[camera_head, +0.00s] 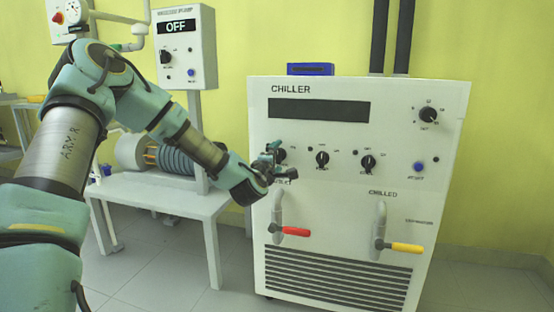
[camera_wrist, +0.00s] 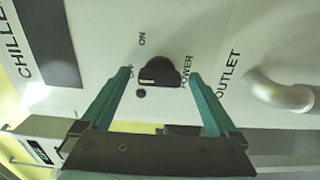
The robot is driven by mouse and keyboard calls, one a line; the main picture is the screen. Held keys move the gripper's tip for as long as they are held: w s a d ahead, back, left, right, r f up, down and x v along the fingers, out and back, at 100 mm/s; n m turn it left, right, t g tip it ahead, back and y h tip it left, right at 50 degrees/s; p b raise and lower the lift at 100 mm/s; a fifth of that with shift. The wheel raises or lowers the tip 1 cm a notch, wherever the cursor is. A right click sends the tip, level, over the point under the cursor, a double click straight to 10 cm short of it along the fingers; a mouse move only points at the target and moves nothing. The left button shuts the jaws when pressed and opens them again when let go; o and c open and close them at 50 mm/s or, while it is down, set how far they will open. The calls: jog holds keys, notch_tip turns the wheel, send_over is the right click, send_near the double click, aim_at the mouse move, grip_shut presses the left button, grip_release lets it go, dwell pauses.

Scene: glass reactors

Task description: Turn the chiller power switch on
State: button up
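The white chiller (camera_head: 315,190) stands at centre right, with a blank dark display. Its power switch, a black round knob (camera_wrist: 158,72), shows in the wrist view beside the POWER, ON and OFF labels. A pale mark on the knob lies on the side near OFF; its exact setting is hard to read. My gripper (camera_wrist: 160,76) is open, with one green finger on each side of the knob in that view. I cannot tell whether the fingers touch it. In the head view my gripper (camera_head: 271,161) is at the chiller's upper left front and partly hides the knob.
Below are an outlet pipe with a red handle (camera_head: 295,231) and one with a yellow handle (camera_head: 406,247). More knobs (camera_head: 322,158) sit to the right. A white table (camera_head: 165,195) and a vacuum pump box (camera_head: 185,48) reading OFF stand left.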

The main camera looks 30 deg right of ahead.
jog(key=c, duration=1.3)
jog(key=shift+c, duration=0.2)
jog(key=shift+m, duration=0.3)
jog(key=m, duration=0.5)
jog(key=m+b, duration=0.1)
jog(key=m, duration=0.5)
jog(key=shift+b, duration=0.35)
jog(key=shift+m, duration=0.3)
jog(key=o, duration=1.4)
jog(key=shift+s+a, duration=0.1)
